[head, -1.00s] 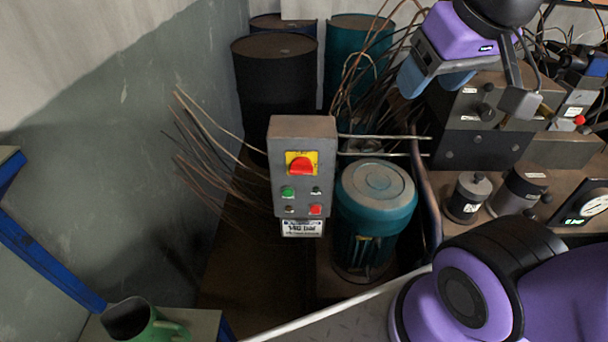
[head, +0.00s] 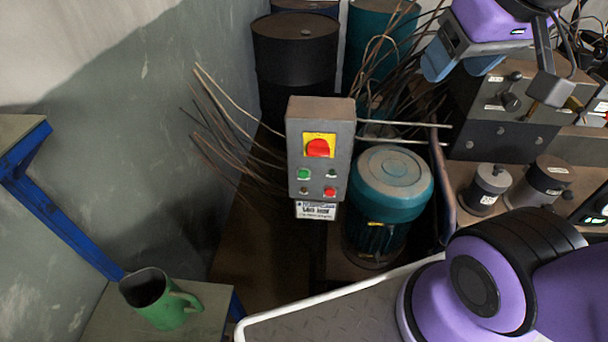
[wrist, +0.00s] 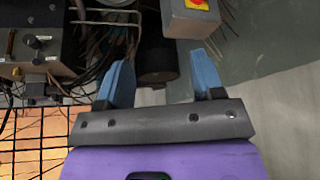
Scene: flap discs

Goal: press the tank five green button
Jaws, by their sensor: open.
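A grey control box (head: 294,150) stands in the middle of the head view. It carries a red rotary switch on a yellow plate (head: 319,146). The green button (head: 304,174) is below and left of this switch, and a red button (head: 330,192) is at the lower right. A label plate (head: 316,210) hangs under the box; its text is too small to read surely. My gripper (head: 460,66) is open and empty, above and right of the box, apart from it. In the wrist view, the box (wrist: 188,24) shows beyond my gripper (wrist: 163,64); the green button is out of view there.
A teal motor (head: 390,195) stands right of the box, with pipes and loose wires behind. Dark drums (head: 295,70) stand behind. A bench with machine blocks (head: 510,135) is at the right. A green jug (head: 160,302) sits on a stand at lower left. Space before the box looks clear.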

